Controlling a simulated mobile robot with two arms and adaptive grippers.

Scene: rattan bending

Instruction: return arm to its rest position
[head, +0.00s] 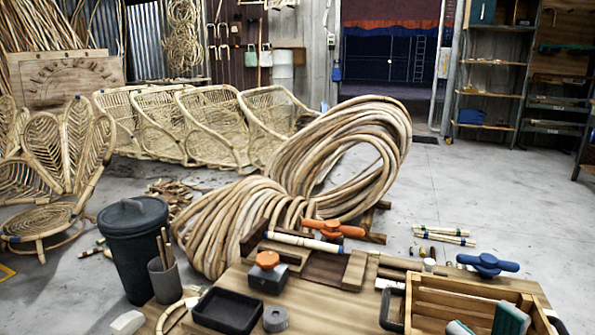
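Neither of my arms nor grippers shows in the head view. The wooden workbench (345,312) is at the bottom. On it, a pale rattan pole (304,242) lies across a wooden jig beside an orange-handled clamp (333,229). A dark block with an orange knob (267,272) stands in front of the jig. A blue-handled clamp (487,264) is at the right, by an open wooden crate (455,294) with green-ended items in it.
A black tray (226,311) and a grey round piece (275,318) sit at the bench front. A dark bin (136,245) stands left. Large rattan coils (345,150) rise behind the bench. Wicker chairs (210,125) line the back. The floor at right is mostly clear.

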